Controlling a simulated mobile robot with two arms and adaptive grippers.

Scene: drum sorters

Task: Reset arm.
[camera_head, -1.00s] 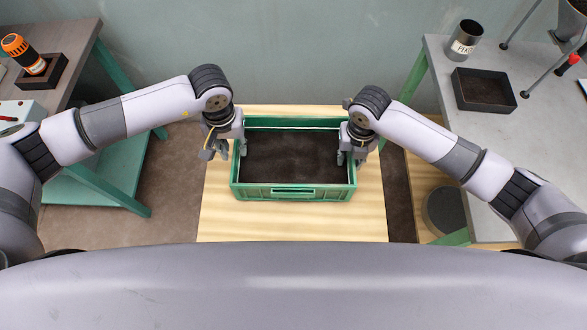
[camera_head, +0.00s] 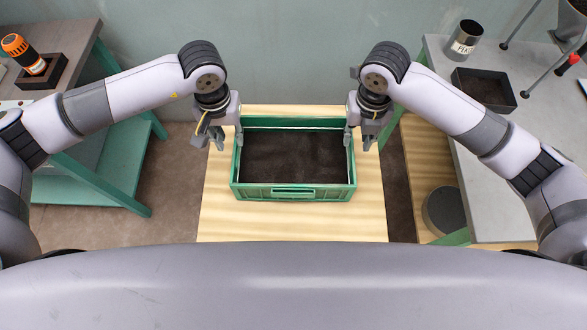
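My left gripper (camera_head: 228,142) hangs at the left rim of the green crate (camera_head: 293,193), pointing down. Its fingers are spread apart, and nothing shows between them but possibly the crate's edge. My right gripper (camera_head: 357,142) hangs at the crate's right rim, also pointing down with its fingers apart. I cannot tell whether either gripper touches the crate. Both arms reach in from the sides with raised wrists.
The crate has a dark floor and stands on a light wooden surface (camera_head: 293,225). A grey table (camera_head: 500,190) at right bears a metal cup (camera_head: 465,42) and a dark tray (camera_head: 484,88).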

